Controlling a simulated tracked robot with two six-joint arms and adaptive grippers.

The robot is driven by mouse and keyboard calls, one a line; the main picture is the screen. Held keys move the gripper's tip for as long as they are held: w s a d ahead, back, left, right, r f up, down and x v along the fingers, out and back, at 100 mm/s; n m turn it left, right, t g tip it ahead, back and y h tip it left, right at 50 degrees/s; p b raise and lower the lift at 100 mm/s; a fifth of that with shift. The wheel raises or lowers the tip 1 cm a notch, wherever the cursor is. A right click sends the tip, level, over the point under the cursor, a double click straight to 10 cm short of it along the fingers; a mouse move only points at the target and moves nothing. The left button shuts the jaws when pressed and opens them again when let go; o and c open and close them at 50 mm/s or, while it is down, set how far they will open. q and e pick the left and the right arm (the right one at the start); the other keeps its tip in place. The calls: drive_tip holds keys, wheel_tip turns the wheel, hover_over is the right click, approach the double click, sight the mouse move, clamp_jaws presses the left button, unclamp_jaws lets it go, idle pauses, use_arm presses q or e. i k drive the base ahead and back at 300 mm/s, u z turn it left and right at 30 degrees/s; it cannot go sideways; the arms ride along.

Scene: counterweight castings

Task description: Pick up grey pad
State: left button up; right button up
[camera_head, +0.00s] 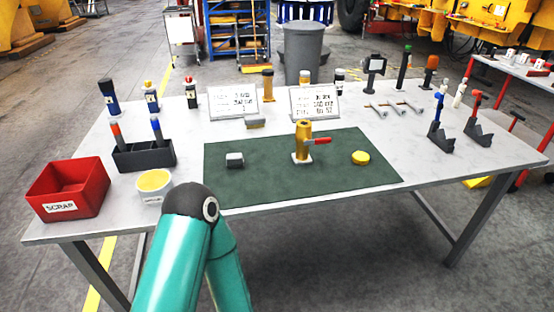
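A small grey pad (235,160) with a lighter top lies on the left part of the dark green mat (270,188). Nothing touches the pad. A brass-coloured upright piece with a red handle (303,142) stands near the middle of the mat. A round yellow disc (360,158) lies on the mat's right part. A bent teal arm of mine rises from the bottom edge in front of the table. Neither of my grippers shows in this view.
A red scrap bin (68,189), a white tub with yellow contents (154,187) and a black holder (144,156) stand at the left. Two sign boards (233,103) (315,103) stand behind the mat. Dark stands (438,136) are at the right. The table's front right is clear.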

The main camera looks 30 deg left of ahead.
sight(234, 160)
drive_tip(key=z, duration=0.65)
drive_tip(key=k, duration=1.25)
drive_tip(key=u, duration=0.95)
drive_tip(key=i, duration=1)
drive_tip(key=z, duration=0.1)
